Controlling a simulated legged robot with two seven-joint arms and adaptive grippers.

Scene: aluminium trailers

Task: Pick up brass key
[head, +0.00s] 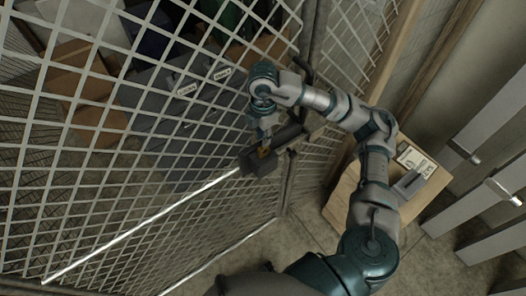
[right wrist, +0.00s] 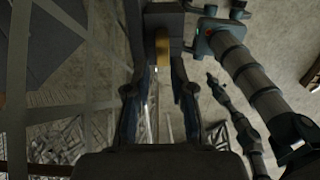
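The brass key (head: 263,152) shows as a small gold-coloured piece at a dark block (head: 260,164) on the mesh gate's edge. It also shows in the right wrist view (right wrist: 162,46), upright against the dark block at the top. My right gripper (head: 265,136) is just above the key in the head view. In the right wrist view its two fingers (right wrist: 160,82) are apart, one on each side of the key's lower end. I see no clear contact between fingers and key. The rest of the key is hidden or too dark to tell. My left gripper is not in view.
A wire mesh gate (head: 105,195) fills the left, with boxes (head: 97,122) and dark bins behind it. A wooden table (head: 411,207) with a paper card and a grey object stands at the right. Grey beams (head: 480,180) lie at far right.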

